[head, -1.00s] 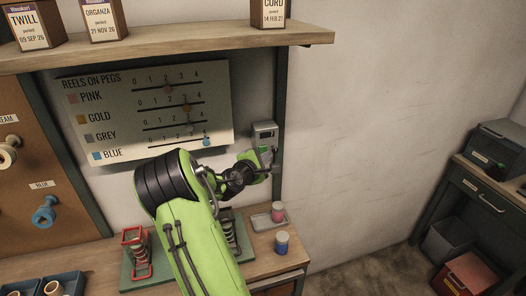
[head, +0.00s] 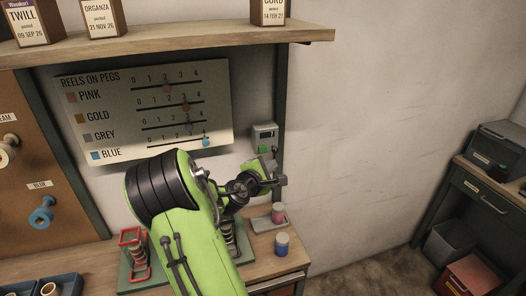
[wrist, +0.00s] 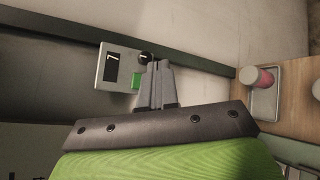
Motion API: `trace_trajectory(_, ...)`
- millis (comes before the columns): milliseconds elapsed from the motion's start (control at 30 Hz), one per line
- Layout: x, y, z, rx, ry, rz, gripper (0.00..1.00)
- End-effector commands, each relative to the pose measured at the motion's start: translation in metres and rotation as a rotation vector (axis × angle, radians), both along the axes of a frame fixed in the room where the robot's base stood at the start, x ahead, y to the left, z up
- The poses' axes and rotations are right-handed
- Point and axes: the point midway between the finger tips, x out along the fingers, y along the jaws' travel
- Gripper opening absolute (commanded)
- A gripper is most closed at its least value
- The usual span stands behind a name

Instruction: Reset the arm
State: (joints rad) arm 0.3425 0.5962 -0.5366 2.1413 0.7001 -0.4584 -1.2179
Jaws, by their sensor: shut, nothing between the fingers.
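My gripper (head: 282,180) is at the end of my green and black arm, in front of the wall post and above the bench. Its fingers also show in the wrist view (wrist: 156,84), closed together with nothing between them. My gripper appears apart from the box.
A pink reel (head: 278,213) stands on a small tray, with a blue reel (head: 282,243) on the bench nearby. A red frame (head: 134,250) stands at the left. A shelf (head: 180,48) with boxes and a peg chart (head: 75,120) are above.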

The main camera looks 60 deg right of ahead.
Motion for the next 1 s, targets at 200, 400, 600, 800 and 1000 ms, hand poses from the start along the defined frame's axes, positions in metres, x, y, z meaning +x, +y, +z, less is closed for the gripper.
trace_trajectory(200, 0.0, 0.0, 0.0, 0.0, 0.0, 0.0, 0.0)
trace_trajectory(400, 0.0, 0.0, 0.0, 0.0, 0.0, 0.0, 0.0)
trace_trajectory(600, 0.016, 0.036, 0.001, 0.155, -0.253, -0.022, 0.0)
trace_trajectory(800, 0.058, 0.176, 0.009, 0.671, -0.748, -0.06, 0.0)
trace_trajectory(1000, 0.036, 0.347, 0.036, 1.18, -0.887, -0.092, 0.0)
